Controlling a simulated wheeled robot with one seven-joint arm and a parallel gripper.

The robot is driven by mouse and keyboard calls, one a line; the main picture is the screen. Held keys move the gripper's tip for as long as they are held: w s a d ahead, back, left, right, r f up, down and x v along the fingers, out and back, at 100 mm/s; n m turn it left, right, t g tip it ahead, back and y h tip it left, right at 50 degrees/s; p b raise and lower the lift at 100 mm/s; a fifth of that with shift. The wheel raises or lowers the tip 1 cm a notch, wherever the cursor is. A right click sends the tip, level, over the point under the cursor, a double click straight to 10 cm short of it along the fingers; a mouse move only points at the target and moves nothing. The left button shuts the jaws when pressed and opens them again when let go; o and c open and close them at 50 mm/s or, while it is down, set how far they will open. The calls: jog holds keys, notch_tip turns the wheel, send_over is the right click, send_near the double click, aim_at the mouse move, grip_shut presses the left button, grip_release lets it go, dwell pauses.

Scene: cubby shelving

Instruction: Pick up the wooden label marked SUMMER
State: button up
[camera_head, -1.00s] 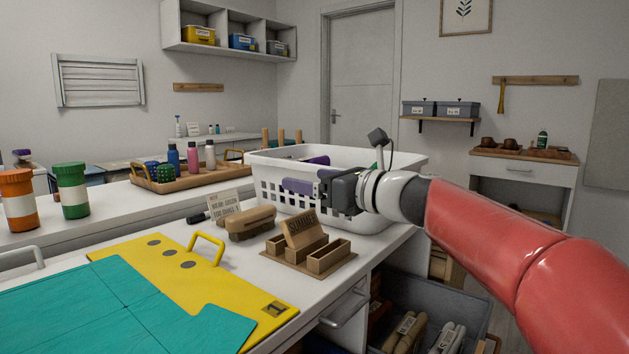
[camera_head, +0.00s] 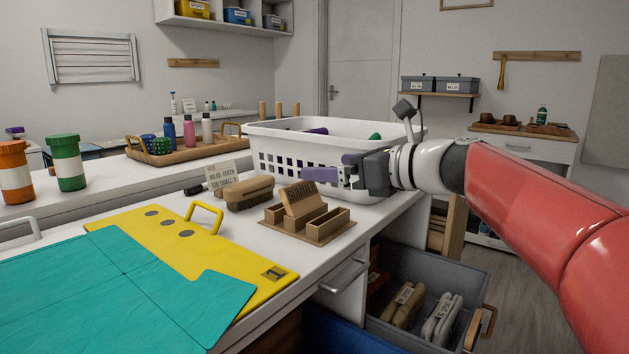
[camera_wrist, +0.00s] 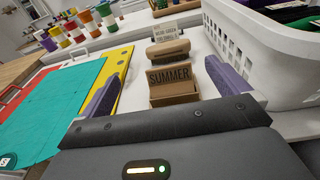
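The wooden SUMMER label (camera_head: 301,198) leans upright in a small wooden holder (camera_head: 334,219) with open compartments, on the white counter. In the wrist view the label (camera_wrist: 169,75) faces me, its dark lettering readable, between my two purple fingers and beyond them. My gripper (camera_head: 336,167) is open and empty, with its fingers spread wide. In the head view it is to the right of and above the label, in front of the white basket.
The white basket (camera_head: 280,155) stands close behind the holder and my gripper. A wooden brush (camera_head: 249,193) and a small sign (camera_head: 228,174) are left of the label. A yellow board (camera_head: 150,240) lies at left. An open grey drawer (camera_head: 410,265) is below the counter's right side.

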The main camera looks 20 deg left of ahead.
aim_at(301, 189)
jog(key=a+f+h, duration=0.1)
jog(key=w+f, duration=0.1)
jog(key=w+a+f+h, duration=0.1)
jog(key=f, duration=0.1)
jog(key=shift+a+g+h+b, duration=0.3)
jog(key=shift+a+g+b, duration=0.05)
jog(key=shift+g+b, duration=0.05)
jog(key=x, duration=0.7)
jog(key=shift+s+a+f, duration=0.1)
jog(key=shift+a+f, duration=0.05)
jog(key=shift+a, duration=0.1)
jog(key=c, duration=1)
